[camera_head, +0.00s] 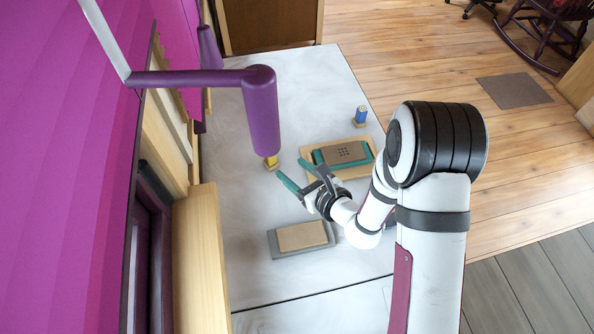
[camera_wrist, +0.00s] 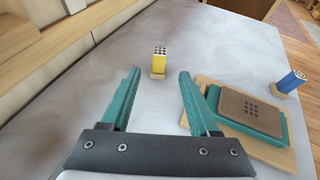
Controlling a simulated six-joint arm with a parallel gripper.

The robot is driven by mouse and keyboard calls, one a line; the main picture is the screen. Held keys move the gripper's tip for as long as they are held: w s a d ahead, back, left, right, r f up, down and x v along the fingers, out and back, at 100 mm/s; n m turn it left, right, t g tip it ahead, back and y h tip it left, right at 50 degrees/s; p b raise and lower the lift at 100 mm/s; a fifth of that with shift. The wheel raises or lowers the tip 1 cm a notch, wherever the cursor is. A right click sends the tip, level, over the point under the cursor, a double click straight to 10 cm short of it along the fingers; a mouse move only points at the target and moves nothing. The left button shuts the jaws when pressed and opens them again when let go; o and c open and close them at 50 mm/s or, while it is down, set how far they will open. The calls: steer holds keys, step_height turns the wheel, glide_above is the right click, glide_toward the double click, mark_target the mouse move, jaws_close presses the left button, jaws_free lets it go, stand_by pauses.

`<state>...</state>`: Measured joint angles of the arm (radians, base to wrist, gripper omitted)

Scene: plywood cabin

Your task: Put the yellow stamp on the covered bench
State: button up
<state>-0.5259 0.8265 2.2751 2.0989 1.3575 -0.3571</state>
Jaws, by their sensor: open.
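The yellow stamp (camera_wrist: 159,62) stands upright on a small wooden foot, with a dark dotted pattern on its top end. In the head view the stamp (camera_head: 271,162) is partly hidden by a purple lamp shade. It rests on the pale, smooth covering of the bench (camera_head: 256,208). My gripper (camera_head: 291,168) is open and empty. In the wrist view its two teal fingers (camera_wrist: 160,73) point toward the stamp, which shows in the gap between them, beyond the fingertips and apart from them.
A brown pad with a dotted mark (camera_head: 343,152) lies in a teal tray on a wooden board, right of my gripper. A blue stamp (camera_head: 361,115) stands beyond it. A grey tray with a plain brown pad (camera_head: 302,237) lies nearer. The purple lamp (camera_head: 262,110) overhangs the bench.

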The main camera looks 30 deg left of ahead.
steer(key=s+d+r+n+g+y, duration=0.1)
steer(key=s+d+r+n+g, duration=0.2)
steer(key=s+r+n, duration=0.35)
steer(key=s+d+r+n+g, duration=0.2)
steer(key=s+r+n+g, duration=0.15)
steer(key=r, duration=0.55)
steer(key=s+d+n+h, duration=0.3)
steer(key=d+h, duration=0.3)
steer(key=d, duration=0.6)
steer(key=s+d+f+n+h, duration=0.1)
steer(key=s+d+n+h, duration=0.3)
steer(key=d, duration=0.9)
steer(key=s+t+h, duration=0.1)
steer(key=s, duration=0.1)
steer(key=shift+s+f+h, duration=0.2)
steer(key=shift+s+h, duration=0.1)
steer(key=shift+h, duration=0.1)
